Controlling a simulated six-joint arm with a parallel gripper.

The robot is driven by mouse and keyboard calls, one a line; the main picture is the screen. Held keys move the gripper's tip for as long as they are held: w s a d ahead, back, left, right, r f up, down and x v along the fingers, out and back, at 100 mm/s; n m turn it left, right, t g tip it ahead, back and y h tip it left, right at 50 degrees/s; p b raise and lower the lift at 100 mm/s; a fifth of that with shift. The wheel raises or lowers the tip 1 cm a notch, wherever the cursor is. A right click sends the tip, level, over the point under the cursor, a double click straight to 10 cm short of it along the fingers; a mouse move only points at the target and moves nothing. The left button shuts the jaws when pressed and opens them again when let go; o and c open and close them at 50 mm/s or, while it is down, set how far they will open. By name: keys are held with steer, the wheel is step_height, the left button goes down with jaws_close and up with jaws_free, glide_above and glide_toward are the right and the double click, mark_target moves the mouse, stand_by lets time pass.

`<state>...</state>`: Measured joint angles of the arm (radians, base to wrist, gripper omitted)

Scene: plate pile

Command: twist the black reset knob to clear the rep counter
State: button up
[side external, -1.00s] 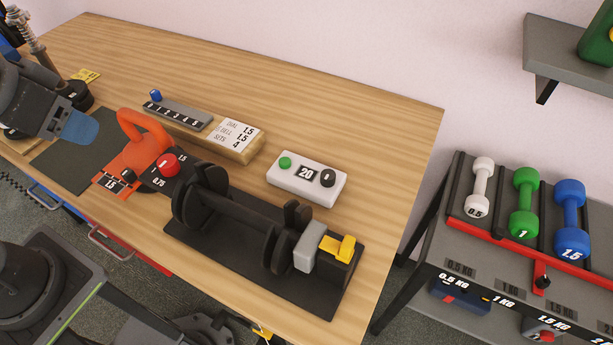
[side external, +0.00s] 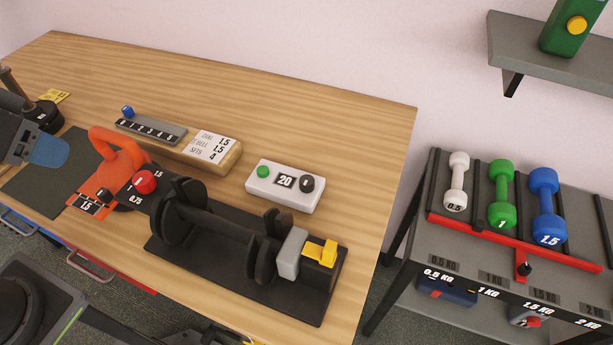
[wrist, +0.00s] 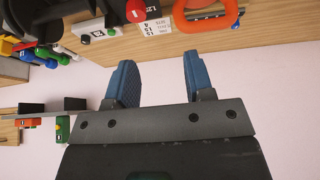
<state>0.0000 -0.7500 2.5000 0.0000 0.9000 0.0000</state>
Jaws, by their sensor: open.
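My gripper (side external: 48,150) is at the far left of the side view, well away from the counter, beyond the orange handle. In the wrist view my gripper (wrist: 157,72) has its two blue fingers spread, with nothing between them.
An orange handle (side external: 127,163), a red knob (side external: 144,182) and a black dumbbell cradle (side external: 215,265) lie between my gripper and the counter's front side. A wooden block with a label card (side external: 209,146) stands behind. Bench around the counter's back and right is clear.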

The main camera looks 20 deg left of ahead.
steer(key=shift+o, duration=0.6)
steer(key=shift+w+r, duration=0.15)
steer(key=w+d+r+n+g, duration=0.15)
steer(key=w+d+r, duration=0.25)
steer(key=w, duration=0.4)
steer(key=n+g, duration=0.4)
steer(key=n, duration=0.4)
glide_above(307, 180)
step_height(307, 180, down, 12)
steer(key=shift+m, duration=0.25)
step_height(307, 180, down, 13)
steer(key=shift+f, duration=0.15)
